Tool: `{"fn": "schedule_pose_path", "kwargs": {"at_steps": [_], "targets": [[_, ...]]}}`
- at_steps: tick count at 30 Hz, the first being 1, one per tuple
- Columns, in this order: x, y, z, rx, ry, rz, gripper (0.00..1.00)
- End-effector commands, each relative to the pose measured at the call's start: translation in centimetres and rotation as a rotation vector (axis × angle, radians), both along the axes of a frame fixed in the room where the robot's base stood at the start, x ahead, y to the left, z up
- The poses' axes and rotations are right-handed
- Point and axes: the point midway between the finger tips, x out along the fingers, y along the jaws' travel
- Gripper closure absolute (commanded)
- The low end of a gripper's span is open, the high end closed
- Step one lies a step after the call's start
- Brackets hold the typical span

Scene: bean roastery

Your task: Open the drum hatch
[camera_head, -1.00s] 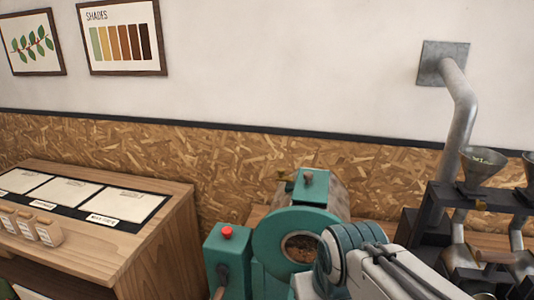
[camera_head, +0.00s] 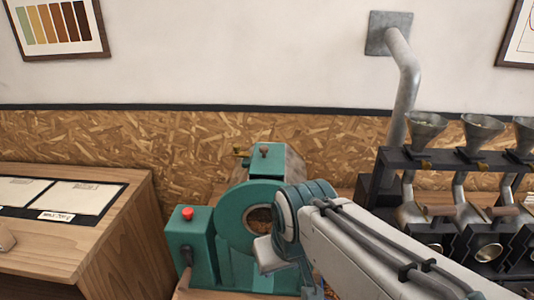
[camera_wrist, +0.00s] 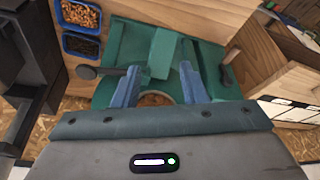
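The teal roaster (camera_head: 250,235) stands on a wooden surface, centre in the head view. Its round front plate (camera_head: 229,215) surrounds a round opening or window (camera_head: 259,220); brown shows inside. I cannot tell whether a hatch covers it. My arm hides the plate's right part. In the wrist view the teal machine (camera_wrist: 140,48) lies beyond my gripper (camera_wrist: 158,80). The two blue fingers are wide apart with nothing between them, and the round opening (camera_wrist: 157,99) shows between their bases. A dark handle (camera_wrist: 95,72) sits left of the fingers, another dark lever (camera_wrist: 228,72) to the right.
A red button (camera_head: 187,213) tops the teal box at the roaster's left. A wooden cabinet (camera_head: 120,240) stands further left. A dark rack with metal funnels (camera_head: 425,130) stands right. Blue trays of beans (camera_wrist: 80,46) show in the wrist view.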

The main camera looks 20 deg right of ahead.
Motion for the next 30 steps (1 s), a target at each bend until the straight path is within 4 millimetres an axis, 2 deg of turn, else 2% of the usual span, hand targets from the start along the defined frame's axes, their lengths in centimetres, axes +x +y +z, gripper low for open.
{"fn": "schedule_pose_path", "kwargs": {"at_steps": [5,12,18,24,30], "targets": [[3.8,-0.3,3.9,-0.006,0.002,0.03,0.56],[11.0,-1.7,11.1,-0.008,0.004,0.118,0.56],[16.6,-3.5,16.1,0.0,-0.007,0.211,0.56],[21.1,-6.0,20.1,0.011,-0.028,0.307,0.56],[23.3,-7.7,22.2,0.018,-0.047,0.372,0.56]]}}
